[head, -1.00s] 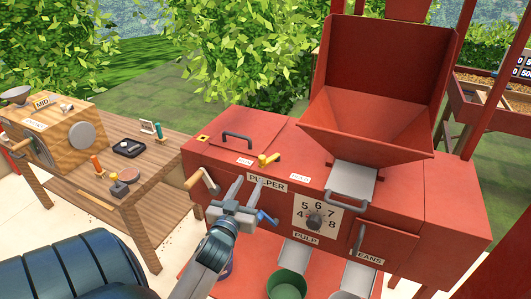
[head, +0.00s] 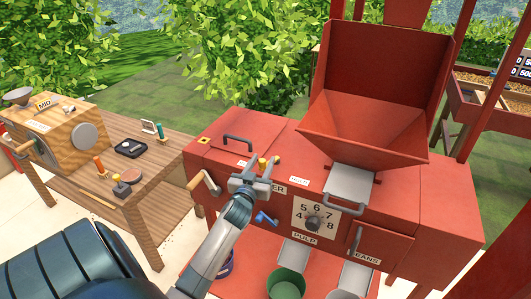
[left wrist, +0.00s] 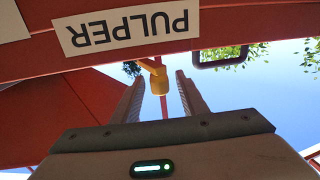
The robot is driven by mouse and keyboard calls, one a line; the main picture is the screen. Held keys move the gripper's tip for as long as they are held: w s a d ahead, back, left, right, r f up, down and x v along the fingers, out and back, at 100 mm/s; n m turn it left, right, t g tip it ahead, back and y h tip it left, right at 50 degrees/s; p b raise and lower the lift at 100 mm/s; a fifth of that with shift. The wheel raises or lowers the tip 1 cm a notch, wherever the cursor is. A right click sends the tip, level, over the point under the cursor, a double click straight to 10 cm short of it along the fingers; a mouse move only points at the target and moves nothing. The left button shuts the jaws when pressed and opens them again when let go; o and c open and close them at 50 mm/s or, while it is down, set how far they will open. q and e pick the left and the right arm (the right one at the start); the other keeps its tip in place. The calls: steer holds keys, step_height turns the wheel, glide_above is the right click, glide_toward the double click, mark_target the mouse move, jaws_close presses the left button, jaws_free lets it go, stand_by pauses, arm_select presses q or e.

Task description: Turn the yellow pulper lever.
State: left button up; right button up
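The yellow pulper lever (head: 277,160) sits on the top front edge of the red pulper machine (head: 430,210), above the PULPER label. In the left wrist view the yellow lever (left wrist: 159,80) shows between the two fingers, with a gap on each side. My left gripper (head: 262,166) is open and its fingers reach up to the lever, hiding part of it and part of the label in the head view. I cannot tell whether a finger touches it. My right gripper is not in view.
A wooden-handled crank (head: 204,184) is close to the left of my gripper, and a blue tap handle (head: 266,219) is below it. A black handle (head: 238,140) stands on the machine top. The large hopper (head: 365,140) rises at the right. A wooden table (head: 150,205) stands left.

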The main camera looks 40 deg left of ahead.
arm_select(q)
steer(key=shift+p+x, duration=0.4)
steer(key=shift+x, duration=1.65)
steer(key=shift+c, duration=0.6)
jaws_close()
